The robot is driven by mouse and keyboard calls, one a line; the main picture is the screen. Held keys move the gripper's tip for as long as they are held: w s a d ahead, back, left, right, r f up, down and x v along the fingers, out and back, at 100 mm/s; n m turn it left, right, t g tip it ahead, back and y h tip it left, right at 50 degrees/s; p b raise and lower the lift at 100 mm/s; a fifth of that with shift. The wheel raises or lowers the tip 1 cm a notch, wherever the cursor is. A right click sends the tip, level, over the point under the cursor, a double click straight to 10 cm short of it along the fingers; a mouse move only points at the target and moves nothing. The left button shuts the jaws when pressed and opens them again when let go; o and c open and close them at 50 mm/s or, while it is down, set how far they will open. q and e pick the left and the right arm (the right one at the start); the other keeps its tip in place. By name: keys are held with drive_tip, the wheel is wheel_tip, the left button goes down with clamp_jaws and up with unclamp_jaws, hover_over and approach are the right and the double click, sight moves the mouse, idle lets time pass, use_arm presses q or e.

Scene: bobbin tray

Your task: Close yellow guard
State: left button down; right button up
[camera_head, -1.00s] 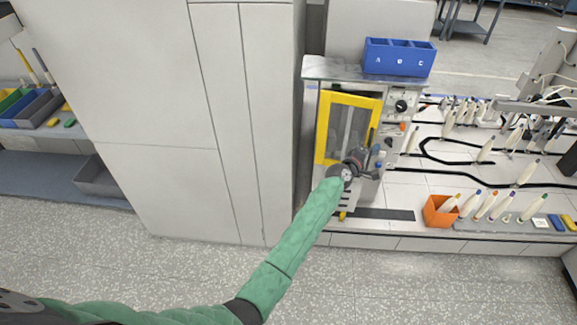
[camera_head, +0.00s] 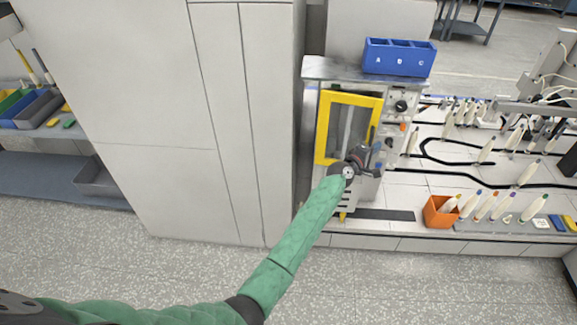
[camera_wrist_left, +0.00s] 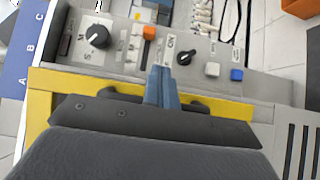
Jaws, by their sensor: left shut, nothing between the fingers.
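The yellow guard (camera_head: 345,97) is a framed door with a clear pane on the front of the grey machine. In the head view it appears at or close to the machine front; I cannot tell whether it is fully flush. My left gripper (camera_head: 364,154) is in front of the guard's lower right part. In the left wrist view the guard's yellow frame (camera_wrist_left: 40,88) runs behind my left gripper (camera_wrist_left: 161,85), whose fingers are together and empty. They point at the control panel just past the frame. Whether they touch the frame is unclear. My right gripper is not in view.
The control panel (camera_wrist_left: 125,55) has a black knob (camera_wrist_left: 97,36), an orange button (camera_wrist_left: 149,33) and a blue button (camera_wrist_left: 236,74). A blue bin (camera_head: 399,58) stands on the machine. An orange box (camera_head: 438,212) and several bobbins are on the right bench. A tall cabinet (camera_head: 150,100) stands left.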

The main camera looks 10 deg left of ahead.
use_arm(q)
drive_tip(key=shift+w+a, duration=0.25)
drive_tip(key=shift+a, duration=0.1)
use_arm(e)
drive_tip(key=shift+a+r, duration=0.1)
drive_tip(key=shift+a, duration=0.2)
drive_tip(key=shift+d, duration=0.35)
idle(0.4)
